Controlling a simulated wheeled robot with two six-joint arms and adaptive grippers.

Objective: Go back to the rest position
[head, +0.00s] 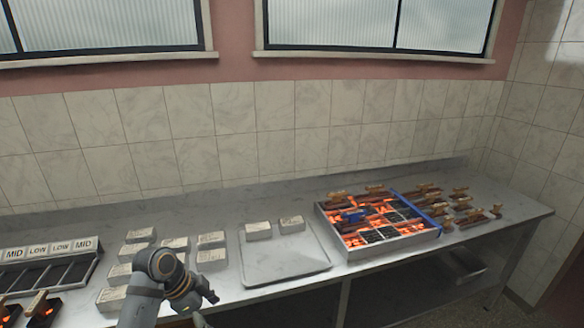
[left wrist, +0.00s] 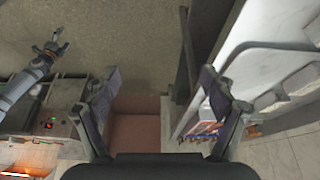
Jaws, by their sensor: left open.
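My left arm comes up from the bottom left of the head view, and its gripper (head: 208,298) hangs low in front of the counter, small and partly cut off. In the left wrist view the left gripper (left wrist: 165,95) has its two fingers wide apart with nothing between them. Beyond them are the floor and a pinkish patch. Another arm, which looks like my right one, shows at the upper left of the left wrist view. Its gripper (left wrist: 58,42) has spread fingers and appears empty.
A steel counter (head: 225,290) runs along the tiled wall. On it stand a labelled rack (head: 45,272), several pale blocks (head: 211,240), a tray (head: 285,278) with two blocks, a glowing grill (head: 390,247) and several wooden-handled pieces (head: 470,217). Open floor shows in the left wrist view.

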